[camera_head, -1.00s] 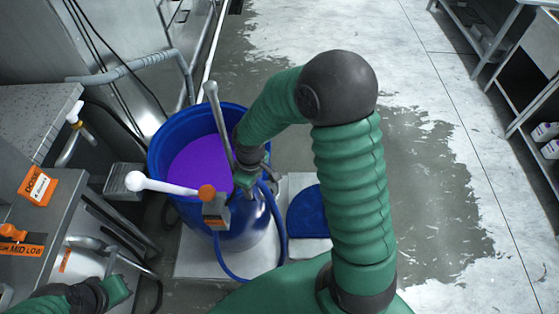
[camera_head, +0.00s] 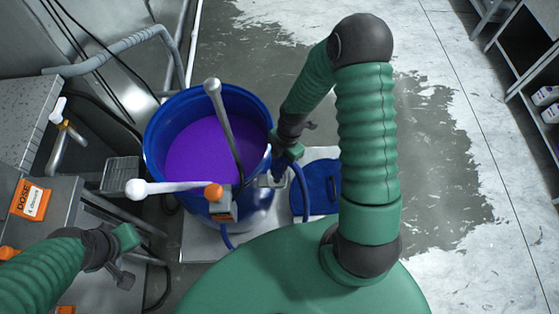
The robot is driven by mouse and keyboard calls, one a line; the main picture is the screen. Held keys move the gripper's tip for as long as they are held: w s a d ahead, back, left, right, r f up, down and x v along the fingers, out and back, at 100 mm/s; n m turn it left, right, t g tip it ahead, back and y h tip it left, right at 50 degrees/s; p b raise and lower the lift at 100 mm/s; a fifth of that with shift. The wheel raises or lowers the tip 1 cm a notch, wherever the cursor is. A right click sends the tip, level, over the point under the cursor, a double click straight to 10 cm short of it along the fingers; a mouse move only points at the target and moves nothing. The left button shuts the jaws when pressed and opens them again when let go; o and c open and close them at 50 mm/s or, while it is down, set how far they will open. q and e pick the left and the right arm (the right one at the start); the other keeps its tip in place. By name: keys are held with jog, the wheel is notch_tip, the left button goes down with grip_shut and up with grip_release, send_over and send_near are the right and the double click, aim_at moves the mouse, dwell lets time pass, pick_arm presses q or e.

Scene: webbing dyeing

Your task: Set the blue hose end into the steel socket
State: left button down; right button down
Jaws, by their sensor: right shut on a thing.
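My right gripper (camera_head: 283,156) is at the right rim of the blue drum and is shut on the blue hose end, mostly hidden by the fingers. The blue hose (camera_head: 304,192) hangs down from it on the drum's right side. A small grey metal fitting, which looks like the steel socket (camera_head: 271,181), shows just below the gripper at the drum's side. I cannot tell whether the hose end touches it. My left gripper (camera_head: 127,256) is at lower left, away from the drum; its jaw opening is unclear.
The blue drum (camera_head: 153,150) holds purple liquid, with a grey rod (camera_head: 222,115) leaning in it. A blue lid (camera_head: 318,188) lies on the pale platform. A steel bench with a DOSE label (camera_head: 30,201) stands left.

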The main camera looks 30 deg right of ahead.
notch_tip(320, 180, down, 2)
jog(key=shift+w+f+b, duration=0.1)
jog(key=shift+w+b, duration=0.05)
jog(key=shift+b, duration=0.5)
jog(key=shift+a+f+b, duration=0.25)
jog(key=shift+f+b, duration=0.25)
jog(key=shift+f, duration=0.05)
jog(key=shift+a+f+b, duration=0.15)
jog(key=shift+f+b, duration=0.3)
jog(key=shift+f, duration=0.4)
jog(key=shift+d, duration=0.3)
jog(key=c, duration=1.1)
grip_release()
jog(key=shift+o, duration=1.1)
jog(key=shift+a, duration=0.15)
